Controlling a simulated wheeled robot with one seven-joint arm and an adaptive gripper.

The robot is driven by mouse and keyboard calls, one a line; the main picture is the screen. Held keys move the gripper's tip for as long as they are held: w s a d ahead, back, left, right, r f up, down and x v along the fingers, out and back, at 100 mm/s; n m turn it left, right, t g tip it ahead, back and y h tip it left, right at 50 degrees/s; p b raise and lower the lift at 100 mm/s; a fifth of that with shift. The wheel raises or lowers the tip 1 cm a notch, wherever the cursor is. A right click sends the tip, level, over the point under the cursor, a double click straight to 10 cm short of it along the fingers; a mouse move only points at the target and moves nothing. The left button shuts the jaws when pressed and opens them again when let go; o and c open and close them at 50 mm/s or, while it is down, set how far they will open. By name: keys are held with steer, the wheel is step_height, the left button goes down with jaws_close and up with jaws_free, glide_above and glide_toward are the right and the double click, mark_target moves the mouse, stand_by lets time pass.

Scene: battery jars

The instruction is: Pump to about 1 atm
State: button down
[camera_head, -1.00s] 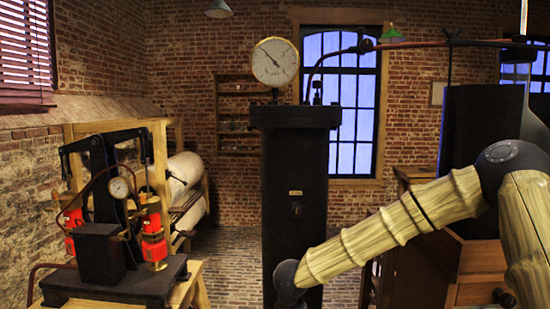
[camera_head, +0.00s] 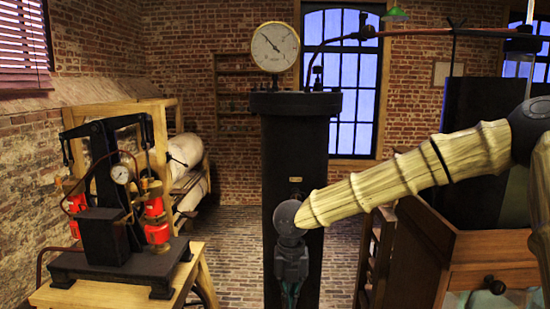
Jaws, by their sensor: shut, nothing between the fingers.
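The hand pump (camera_head: 103,220) stands at the left, with a black post, two red cylinders (camera_head: 157,220) and a dark rocking beam (camera_head: 105,127) on top. A small round gauge (camera_head: 120,174) is fixed to it; its reading is too small to tell. A large white dial gauge (camera_head: 275,47) tops the tall black column (camera_head: 295,140) in the middle; its needle points to the upper left, its numbers unreadable. My gripper (camera_head: 290,296) hangs downward in front of the column, right of the pump and apart from it. It is shut and empty, its tips near the bottom edge.
The pump sits on a light wooden table (camera_head: 60,294). A wooden cabinet (camera_head: 490,250) with a dark upper part stands at the right, behind my arm. A copper pipe (camera_head: 430,31) runs across the top right. Brick floor shows between pump and column.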

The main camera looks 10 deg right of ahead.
stand_by(0.3)
steer(key=shift+r, duration=2.05)
